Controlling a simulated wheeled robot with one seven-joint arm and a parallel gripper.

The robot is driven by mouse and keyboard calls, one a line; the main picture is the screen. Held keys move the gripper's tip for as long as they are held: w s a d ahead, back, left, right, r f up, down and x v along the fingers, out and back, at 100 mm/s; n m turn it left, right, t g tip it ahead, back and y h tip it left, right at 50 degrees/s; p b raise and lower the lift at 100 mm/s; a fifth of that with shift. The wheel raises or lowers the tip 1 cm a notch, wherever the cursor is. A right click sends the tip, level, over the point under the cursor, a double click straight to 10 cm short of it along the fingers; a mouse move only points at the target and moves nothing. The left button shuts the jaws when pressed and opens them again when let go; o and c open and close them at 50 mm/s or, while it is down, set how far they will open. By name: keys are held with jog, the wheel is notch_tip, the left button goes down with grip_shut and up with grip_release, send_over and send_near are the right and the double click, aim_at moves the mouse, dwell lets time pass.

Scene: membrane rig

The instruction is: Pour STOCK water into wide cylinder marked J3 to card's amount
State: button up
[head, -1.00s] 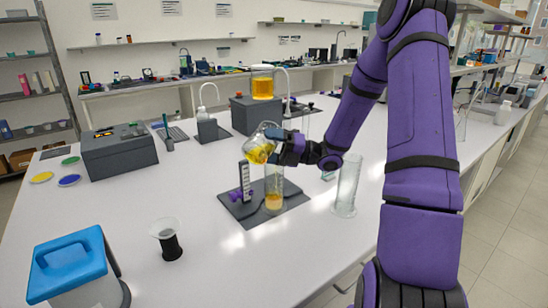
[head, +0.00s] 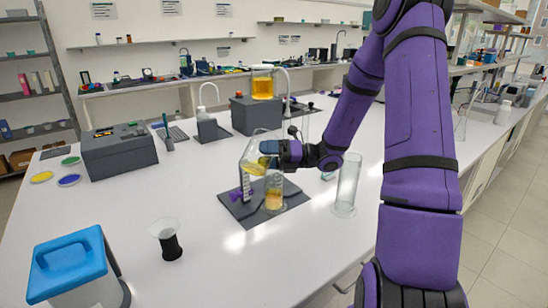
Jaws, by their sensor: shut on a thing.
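My gripper (head: 268,147) is shut on a clear glass vessel (head: 252,160) with yellow liquid low in it. The vessel is slightly tilted and held above a dark mat. A clear cylinder (head: 274,182) stands upright on the mat, below and just right of the vessel, with amber liquid in its lower part. A taller clear cylinder (head: 347,185) stands to the right and looks empty. No stream of liquid is visible. Markings such as J3 or STOCK cannot be read, and the card's amount is not legible.
The dark mat (head: 290,203) carries a small upright scale (head: 245,183) and purple pieces. An amber-filled vessel (head: 262,83) sits on a grey box behind. A funnel-topped black stand (head: 168,240) and a blue-lidded container (head: 72,268) stand at front left. The table between is clear.

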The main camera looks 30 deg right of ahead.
jog(key=shift+f+n+h, duration=0.3)
jog(key=shift+n, duration=0.2)
jog(key=shift+r+n+g, duration=0.1)
jog(key=shift+n+g, duration=0.2)
dwell(1.4)
jog(key=shift+r+n+h, duration=0.1)
jog(key=shift+n+h, duration=0.3)
jog(key=shift+n, duration=0.1)
jog(key=shift+a+f+n+h, duration=0.1)
jog(key=shift+f+n+h, duration=0.35)
jog(key=shift+n, duration=0.15)
jog(key=s+a+f+n+h, duration=0.2)
jog(key=a+f+n+h, duration=0.1)
jog(key=f+n, duration=0.2)
jog(key=shift+f+b, duration=0.35)
jog(key=shift+f, duration=0.35)
jog(key=shift+h, duration=0.25)
